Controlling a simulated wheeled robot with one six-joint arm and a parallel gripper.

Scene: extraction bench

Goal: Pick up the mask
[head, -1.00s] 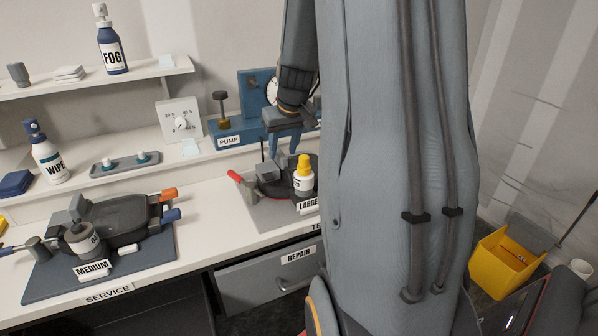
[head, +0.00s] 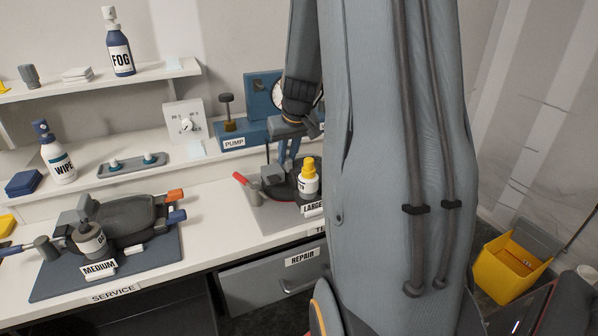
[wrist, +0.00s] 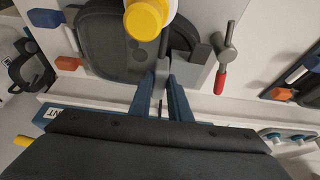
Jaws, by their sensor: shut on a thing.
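A dark grey shell (head: 285,188), which I take to be the mask, lies on the LARGE mat at the bench's right. It also shows at the top of the wrist view (wrist: 100,52), with orange and blue tabs on its left. A yellow-capped white bottle (head: 308,178) stands in front of it in the head view. My gripper (head: 289,166) reaches down from above at its far edge. In the wrist view its blue fingers (wrist: 165,78) are close together at the mask's edge, beside a grey block (wrist: 188,62). The exact contact is partly hidden.
A similar dark shell (head: 128,216) lies on the MEDIUM mat at the left. A red-handled tool (head: 246,180) lies close to my gripper's left in the head view. The PUMP unit (head: 232,130) stands behind. My arm hides the bench's right part.

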